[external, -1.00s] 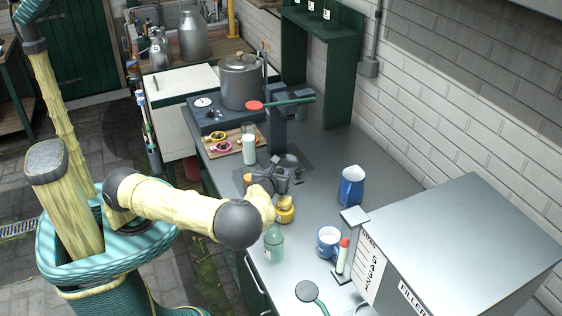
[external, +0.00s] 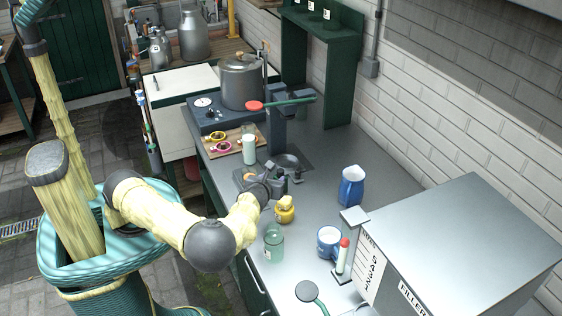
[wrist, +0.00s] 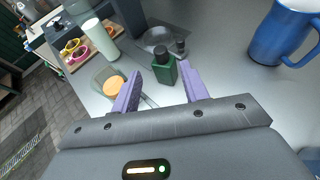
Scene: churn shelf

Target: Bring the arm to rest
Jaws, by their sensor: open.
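My gripper (external: 284,180) is over the grey worktop, its jaws open. In the wrist view its two purple fingers (wrist: 160,88) stand apart. A small dark green bottle-like thing (wrist: 165,73) with a black top shows just beyond the fingertips, and I see no grip on it. An orange round top (wrist: 113,86) shows beside the left finger. In the external view a yellow jar-like thing (external: 285,212) stands just below and in front of my gripper.
A green glass jar (external: 273,246), a blue mug (external: 328,240) and a blue jug (external: 351,190) stand on the worktop (external: 380,160). Behind my gripper are a white-filled glass (external: 249,150), a wooden board (external: 232,139) and a steel pot (external: 241,85). A large metal box (external: 460,240) fills the right.

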